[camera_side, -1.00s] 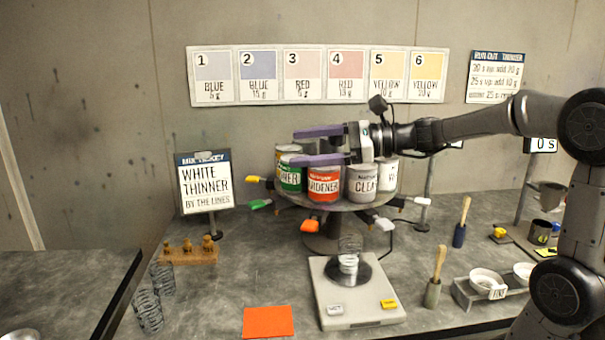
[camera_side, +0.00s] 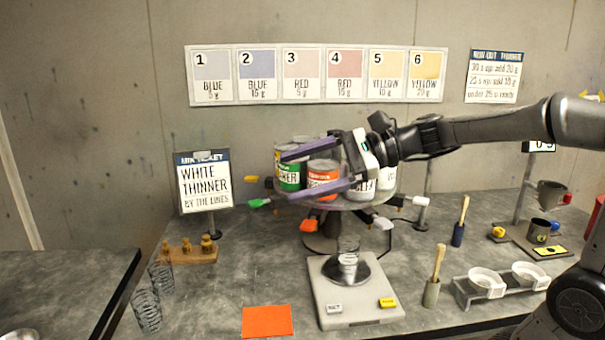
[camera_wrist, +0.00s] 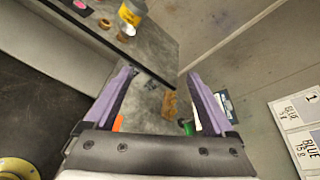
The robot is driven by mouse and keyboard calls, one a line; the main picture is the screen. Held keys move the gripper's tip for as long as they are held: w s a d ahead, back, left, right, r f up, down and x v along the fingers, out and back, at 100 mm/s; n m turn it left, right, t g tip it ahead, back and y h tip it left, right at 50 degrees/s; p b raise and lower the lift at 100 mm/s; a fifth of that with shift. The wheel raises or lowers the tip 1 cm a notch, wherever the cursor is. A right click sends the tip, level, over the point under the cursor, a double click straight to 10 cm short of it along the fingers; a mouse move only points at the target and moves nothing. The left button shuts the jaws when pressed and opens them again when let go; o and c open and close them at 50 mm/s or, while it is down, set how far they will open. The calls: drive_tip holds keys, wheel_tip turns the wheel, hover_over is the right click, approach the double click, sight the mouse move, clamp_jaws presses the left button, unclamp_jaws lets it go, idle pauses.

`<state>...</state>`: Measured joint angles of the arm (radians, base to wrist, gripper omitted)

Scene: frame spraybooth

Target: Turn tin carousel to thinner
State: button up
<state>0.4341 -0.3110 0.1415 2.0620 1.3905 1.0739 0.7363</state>
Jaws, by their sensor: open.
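The tin carousel (camera_side: 352,204) is a round raised turntable at the middle of the bench, bearing several tins. A green-labelled tin (camera_side: 290,166) stands at its left, with an orange-red tin (camera_side: 321,178) at the front. White-labelled tins (camera_side: 385,185) stand at the right, partly hidden by my gripper. I cannot make out a tin labelled thinner. My gripper (camera_side: 316,172) is open, its purple fingers pointing left and tilted in front of the tins. I cannot tell whether it touches any. The wrist view shows the open fingers (camera_wrist: 160,98) with nothing held between them.
Coloured spouts or levers, one green (camera_side: 259,203) and one orange (camera_side: 309,225), stick out around the carousel's rim. The ticket (camera_side: 204,185) reading "WHITE THINNER" is at left.

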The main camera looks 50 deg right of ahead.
drive_tip(key=shift+s+a+f, duration=0.1)
drive_tip(key=shift+c, duration=1.1)
drive_tip(key=s+f+n+g, duration=0.1)
drive_tip(key=f, duration=0.1)
drive_tip(key=s+f+n+g+h, duration=0.1)
drive_tip(key=s+f+g, duration=0.1)
drive_tip(key=s+f+n+g, duration=0.1)
drive_tip(key=s+f+g, duration=0.1)
drive_tip(key=shift+f+h, duration=0.4)
drive_tip(key=c, duration=1)
drive_tip(key=s+d+f+n+g+h, duration=0.1)
drive_tip(key=s+d+f+g+h, duration=0.1)
drive_tip(key=s+d+f+n+g+h, duration=0.1)
drive_tip(key=s+f+n+g, duration=0.1)
drive_tip(key=shift+s+d+f+g+h, duration=0.2)
drive_tip(key=shift+d+f+g+h, duration=0.15)
drive_tip(key=shift+d+g+h, duration=0.05)
clamp_jaws()
drive_tip(key=d+r+n+g+h, duration=0.15)
drive_tip(key=d+n+h, duration=0.25)
drive_tip(key=d+h, duration=0.4)
drive_tip(key=w+a+r+n+t+h, duration=0.1)
drive_tip(key=w+a+r+n+h, duration=0.15)
drive_tip(key=w, duration=0.25)
drive_tip(key=s+d+f+n, duration=0.1)
drive_tip(key=d+f, duration=0.7)
drive_tip(key=shift+s+d+h, duration=0.3)
drive_tip(key=shift+h, duration=0.05)
